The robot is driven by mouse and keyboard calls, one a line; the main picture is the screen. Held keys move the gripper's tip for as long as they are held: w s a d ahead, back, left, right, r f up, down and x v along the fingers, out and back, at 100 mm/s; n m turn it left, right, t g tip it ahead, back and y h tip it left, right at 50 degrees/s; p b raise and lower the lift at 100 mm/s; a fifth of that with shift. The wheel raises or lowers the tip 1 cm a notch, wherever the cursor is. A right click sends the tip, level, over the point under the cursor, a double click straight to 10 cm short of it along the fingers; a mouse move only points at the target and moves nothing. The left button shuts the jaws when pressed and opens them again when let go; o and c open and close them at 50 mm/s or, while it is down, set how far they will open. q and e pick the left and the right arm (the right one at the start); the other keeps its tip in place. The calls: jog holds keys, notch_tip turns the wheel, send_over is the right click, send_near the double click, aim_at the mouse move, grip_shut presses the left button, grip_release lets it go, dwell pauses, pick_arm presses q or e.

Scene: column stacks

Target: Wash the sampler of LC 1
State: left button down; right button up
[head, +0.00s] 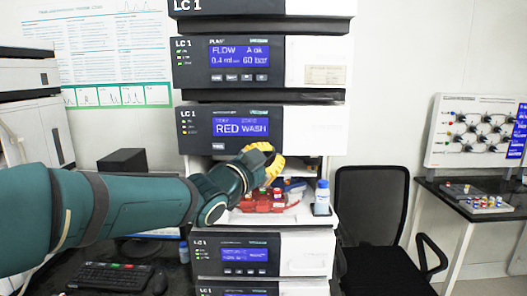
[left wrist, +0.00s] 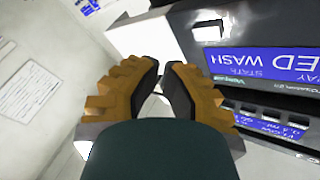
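The LC 1 sampler (head: 262,130) is a grey-and-white module in the middle of the stack. Its blue screen (head: 241,127) reads RED and WASH; the same screen shows upside down in the left wrist view (left wrist: 262,62). My left gripper (head: 268,150), with yellow fingers, is just below the sampler's front panel, in front of the open bay. In the left wrist view its fingertips (left wrist: 162,68) are almost together with nothing seen between them. Whether they touch the sampler I cannot tell. A red vial tray (head: 264,206) lies below the gripper, partly hidden by it. My right gripper is out of view.
A blue-capped bottle (head: 322,197) stands at the bay's right edge. The pump module (head: 262,62) is above, another module (head: 262,255) below. A keyboard (head: 110,277) lies at lower left. A black chair (head: 372,205) and side table (head: 470,197) stand at right.

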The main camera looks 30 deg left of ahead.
pick_arm(q)
jog(key=shift+s+d+b, duration=0.3)
jog(key=shift+s+d, duration=0.25)
jog(key=shift+s, duration=0.3)
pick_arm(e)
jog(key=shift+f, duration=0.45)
pick_arm(q)
jog(key=w+d+f+n+g+h, duration=0.1)
jog(key=d+f+n+g, duration=0.15)
jog(key=f, duration=0.95)
jog(key=w+d+f+n+g, duration=0.1)
jog(key=d+f+n+g, duration=0.2)
jog(key=f, duration=0.8)
jog(key=w+d+f+n+g+h, duration=0.1)
jog(key=d+f+g, duration=0.25)
jog(key=f, duration=0.85)
jog(key=s+d+f+n+g, duration=0.2)
jog(key=s+d+f+g, duration=0.2)
jog(key=s+f, duration=0.5)
jog(key=s+d+f+n+g, duration=0.1)
jog(key=s+d+f+g, duration=0.3)
jog(key=s+f, duration=0.6)
notch_tip(320, 180, down, 5)
jog(key=d, duration=0.2)
jog(key=shift+d+n, duration=0.3)
jog(key=shift+n, duration=0.05)
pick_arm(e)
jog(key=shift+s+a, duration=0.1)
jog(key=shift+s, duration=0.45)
